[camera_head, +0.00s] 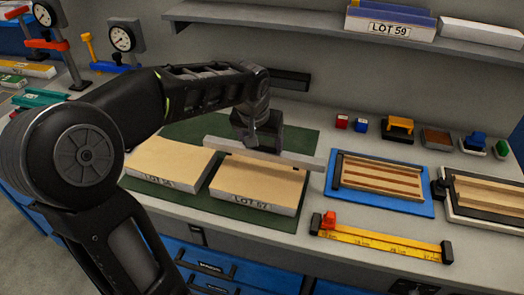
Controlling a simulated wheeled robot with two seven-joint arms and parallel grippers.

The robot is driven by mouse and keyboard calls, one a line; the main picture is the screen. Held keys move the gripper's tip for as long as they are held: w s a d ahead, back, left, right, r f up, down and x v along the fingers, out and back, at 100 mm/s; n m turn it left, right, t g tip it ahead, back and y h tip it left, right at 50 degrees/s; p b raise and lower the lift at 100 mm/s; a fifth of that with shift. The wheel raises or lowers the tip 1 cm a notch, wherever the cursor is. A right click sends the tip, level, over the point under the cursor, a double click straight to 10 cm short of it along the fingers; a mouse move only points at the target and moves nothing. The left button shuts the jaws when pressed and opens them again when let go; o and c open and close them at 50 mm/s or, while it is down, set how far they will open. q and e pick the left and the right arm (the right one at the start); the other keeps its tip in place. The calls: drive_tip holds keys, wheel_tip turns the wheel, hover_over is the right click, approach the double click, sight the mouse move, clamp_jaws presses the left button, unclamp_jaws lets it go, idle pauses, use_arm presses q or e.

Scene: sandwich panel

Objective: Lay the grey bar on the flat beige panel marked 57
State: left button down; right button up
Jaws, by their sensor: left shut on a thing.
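The fingertips are partly hidden by the gripper body. My right gripper is not in view.
On the right are a blue tray (418,207) with wooden strips and a yellow ruler (380,239) with a red slider. A shelf (290,35) runs above the back.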

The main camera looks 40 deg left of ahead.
sight(262, 151)
use_arm(q)
drive_tip(key=shift+r, duration=0.1)
drive_tip(key=shift+f, duration=1.85)
drive_tip(key=shift+f, duration=0.15)
drive_tip(key=shift+c, duration=0.7)
unclamp_jaws()
drive_tip(key=shift+r, duration=0.2)
drive_tip(key=v, duration=1.2)
drive_tip(key=shift+s+f, duration=0.1)
drive_tip(key=shift+f, duration=0.05)
